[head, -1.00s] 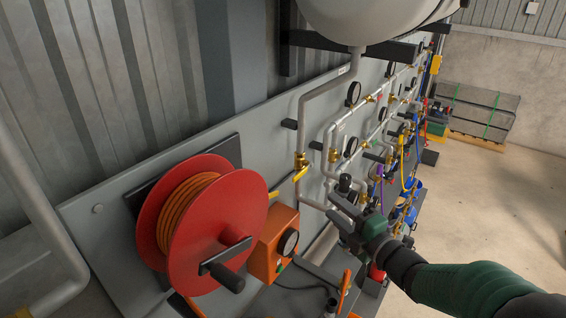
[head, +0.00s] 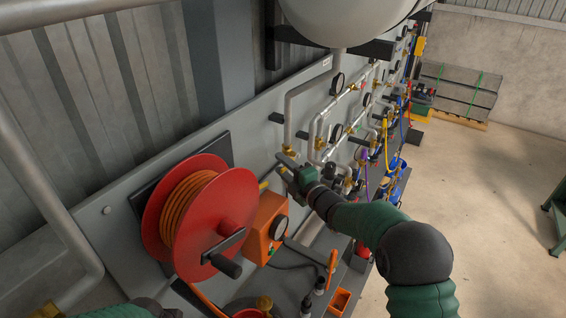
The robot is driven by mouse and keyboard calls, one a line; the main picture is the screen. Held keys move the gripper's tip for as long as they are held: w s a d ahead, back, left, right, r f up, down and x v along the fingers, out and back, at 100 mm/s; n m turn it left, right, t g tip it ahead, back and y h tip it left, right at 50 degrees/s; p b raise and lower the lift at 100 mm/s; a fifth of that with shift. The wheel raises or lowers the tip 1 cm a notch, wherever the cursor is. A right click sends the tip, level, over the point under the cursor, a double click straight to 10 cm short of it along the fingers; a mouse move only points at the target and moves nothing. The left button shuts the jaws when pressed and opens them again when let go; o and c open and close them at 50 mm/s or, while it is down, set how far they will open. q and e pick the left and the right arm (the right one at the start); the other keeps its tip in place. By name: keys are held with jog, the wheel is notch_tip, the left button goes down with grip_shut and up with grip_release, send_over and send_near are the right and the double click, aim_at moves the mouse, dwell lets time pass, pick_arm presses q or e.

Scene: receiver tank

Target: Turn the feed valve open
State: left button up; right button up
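The feed valve appears to be the brass valve on the grey pipe below the tank. Its brass body (head: 290,152) shows just above my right gripper. Its yellow lever (head: 264,185) slants down to the left, and part of it is hidden by the gripper. My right gripper (head: 281,164) is at the valve, with its two fingers apart beside the lever. I cannot tell whether a finger touches the lever. A green piece of my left arm shows at the bottom left edge; its gripper is out of view.
A red hose reel (head: 232,205) with a crank stands left of the valve. An orange box (head: 262,228) with a gauge sits below the lever. The white tank (head: 345,18) hangs above. More pipes and gauges run along the panel to the right.

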jog(key=shift+d, duration=0.55)
jog(key=shift+w+d+f, duration=0.15)
jog(key=shift+d+f, duration=0.05)
jog(key=shift+d, duration=0.2)
jog(key=c, duration=0.4)
jog(key=shift+c, duration=1.3)
grip_shut()
jog(key=shift+a, duration=0.35)
pick_arm(q)
jog(key=shift+d, duration=0.65)
jog(key=shift+w+d, duration=0.1)
jog(key=shift+d, duration=0.05)
pick_arm(e)
jog(key=shift+f, duration=0.1)
